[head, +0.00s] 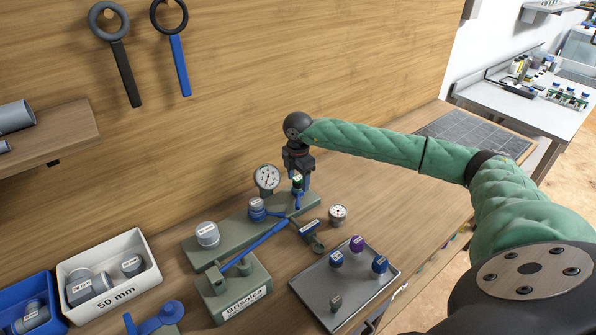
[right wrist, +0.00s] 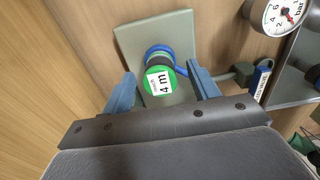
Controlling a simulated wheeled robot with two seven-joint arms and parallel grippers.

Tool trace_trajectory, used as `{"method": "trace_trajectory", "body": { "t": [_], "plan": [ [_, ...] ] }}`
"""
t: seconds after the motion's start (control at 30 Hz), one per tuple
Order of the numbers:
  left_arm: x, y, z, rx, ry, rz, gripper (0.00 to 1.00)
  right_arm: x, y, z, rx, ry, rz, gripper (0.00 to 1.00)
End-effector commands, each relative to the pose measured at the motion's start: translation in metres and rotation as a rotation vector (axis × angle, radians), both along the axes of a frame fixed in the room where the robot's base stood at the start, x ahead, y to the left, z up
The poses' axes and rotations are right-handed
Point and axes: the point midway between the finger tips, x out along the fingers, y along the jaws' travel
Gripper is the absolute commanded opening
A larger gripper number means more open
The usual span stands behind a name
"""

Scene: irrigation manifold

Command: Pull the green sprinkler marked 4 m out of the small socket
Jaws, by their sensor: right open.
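The green sprinkler with a white "4 m" label (right wrist: 160,82) sits upright in a blue ring-shaped socket (right wrist: 163,52) on a grey-green base plate (right wrist: 128,40). In the head view the sprinkler (head: 297,180) is small and partly covered, at the right end of the manifold base (head: 222,252). My right gripper (right wrist: 161,74) is open, with one blue finger on each side of the sprinkler and visible gaps between. It comes from above in the head view (head: 299,191). My left gripper is not in view.
A pressure gauge (head: 266,178) stands close left of the gripper, and a smaller gauge (head: 338,213) to its right. A grey tray (head: 318,282) holds several capped parts. A white 50 mm bin (head: 128,291) is at the left. A wooden wall (head: 230,80) rises behind.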

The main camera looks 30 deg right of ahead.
Motion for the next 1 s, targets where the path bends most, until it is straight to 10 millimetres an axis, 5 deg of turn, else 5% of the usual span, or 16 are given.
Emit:
{"method": "trace_trajectory", "body": {
  "t": [0.27, 0.53, 0.57, 0.6, 0.7, 1.0],
  "plan": [
    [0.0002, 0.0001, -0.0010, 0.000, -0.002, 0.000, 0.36, 0.0000, 0.0001, -0.0019, 0.000, 0.000, 0.000, 0.60],
    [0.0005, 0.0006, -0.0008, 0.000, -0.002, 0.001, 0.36, -0.0001, 0.0000, -0.0017, 0.000, 0.000, 0.000, 0.12],
    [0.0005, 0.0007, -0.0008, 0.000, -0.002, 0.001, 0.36, -0.0001, 0.0000, -0.0017, 0.000, 0.000, 0.000, 0.12],
    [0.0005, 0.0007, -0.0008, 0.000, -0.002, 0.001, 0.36, -0.0001, 0.0000, -0.0017, 0.000, 0.000, 0.000, 0.26],
    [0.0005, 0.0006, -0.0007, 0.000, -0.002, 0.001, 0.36, -0.0001, 0.0000, -0.0016, 0.000, 0.000, 0.000, 0.07],
    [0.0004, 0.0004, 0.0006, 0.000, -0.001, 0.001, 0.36, 0.0000, -0.0001, 0.0020, 0.000, 0.000, 0.000, 0.07]
  ]
}}
